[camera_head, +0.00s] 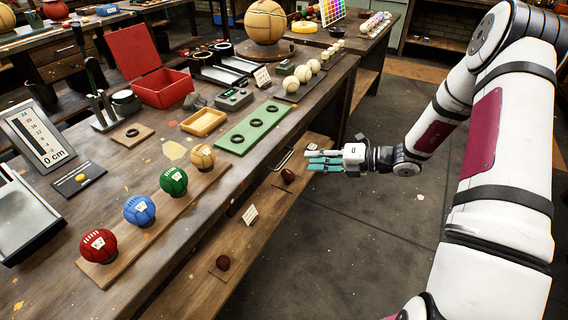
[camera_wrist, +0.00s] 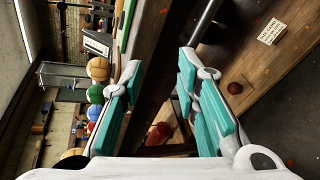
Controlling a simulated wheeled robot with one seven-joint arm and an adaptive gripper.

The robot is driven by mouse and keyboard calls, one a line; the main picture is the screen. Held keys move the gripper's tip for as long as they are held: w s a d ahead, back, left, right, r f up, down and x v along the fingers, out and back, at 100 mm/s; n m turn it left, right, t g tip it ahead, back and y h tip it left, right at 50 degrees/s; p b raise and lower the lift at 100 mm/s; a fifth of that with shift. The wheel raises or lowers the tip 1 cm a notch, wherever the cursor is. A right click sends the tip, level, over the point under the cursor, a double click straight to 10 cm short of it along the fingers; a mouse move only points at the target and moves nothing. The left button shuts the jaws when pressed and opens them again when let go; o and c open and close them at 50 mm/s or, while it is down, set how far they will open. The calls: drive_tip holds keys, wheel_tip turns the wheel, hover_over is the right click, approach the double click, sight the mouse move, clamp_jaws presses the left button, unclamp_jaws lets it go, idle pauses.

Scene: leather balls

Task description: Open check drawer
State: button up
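A metal bar handle (camera_head: 284,159) sits on the side of the long wooden workbench (camera_head: 240,185), under its top edge. The drawer front behind it is hard to make out, and I see no open gap around it. My gripper (camera_head: 311,161) is just right of the handle, with its teal-padded fingers pointing at the bench. In the wrist view my gripper (camera_wrist: 159,66) is open, with nothing between its fingers. A grey bar (camera_wrist: 206,20), which looks like the handle, lies beyond the right finger there. I see no contact with it.
Four coloured balls stand on a board (camera_head: 150,225) on top, near a green tray (camera_head: 254,128). The floor (camera_head: 370,240) right of the bench is clear.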

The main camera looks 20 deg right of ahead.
sight(285, 160)
drive_tip(key=w+d+f+m+t+h, duration=0.1)
drive_tip(key=w+d+f+m+t, duration=0.1)
drive_tip(key=d+f+m+t, duration=0.25)
drive_tip(key=shift+m+g, duration=0.35)
drive_tip(key=shift+g, duration=0.6)
drive_tip(key=x, duration=0.4)
drive_tip(key=f+b+x, duration=0.1)
drive_tip(key=x, duration=0.4)
drive_tip(key=b+x, duration=0.1)
drive_tip(key=x, duration=0.4)
drive_tip(key=shift+s+a+f, duration=0.1)
drive_tip(key=shift+a+f, duration=0.15)
drive_tip(key=shift+f, duration=0.05)
clamp_jaws()
